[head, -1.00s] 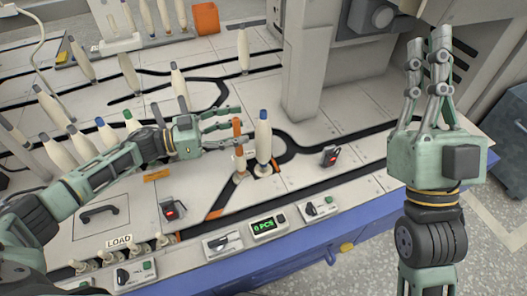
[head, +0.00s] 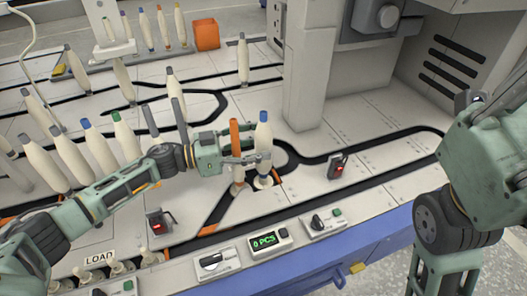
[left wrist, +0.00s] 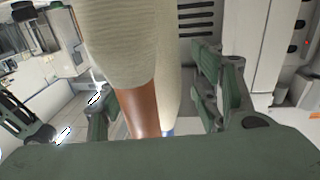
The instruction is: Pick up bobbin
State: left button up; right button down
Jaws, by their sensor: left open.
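A bobbin with an orange tip (head: 235,137) stands upright on the machine deck in the head view. A bobbin with a blue tip (head: 264,138) stands upright close to its right. My left gripper (head: 252,158) is open at these two bobbins, its fingers reaching past the orange-tipped one. In the left wrist view, the orange-tipped bobbin (left wrist: 135,60) lies between the spread fingers, and part of the blue-tipped bobbin (left wrist: 168,100) shows behind it. I cannot tell whether a finger touches either. My right gripper (head: 475,105) is mostly cut off or hidden at the right.
Several cream bobbins (head: 73,156) stand in a row at the left, and others stand farther back. An orange block (head: 206,35) is at the back. A grey post (head: 312,70) rises behind the two bobbins. A control panel (head: 268,238) lines the front edge.

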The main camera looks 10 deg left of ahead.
pick_arm(q)
jog(key=shift+x, duration=1)
jog(key=c, duration=1.3)
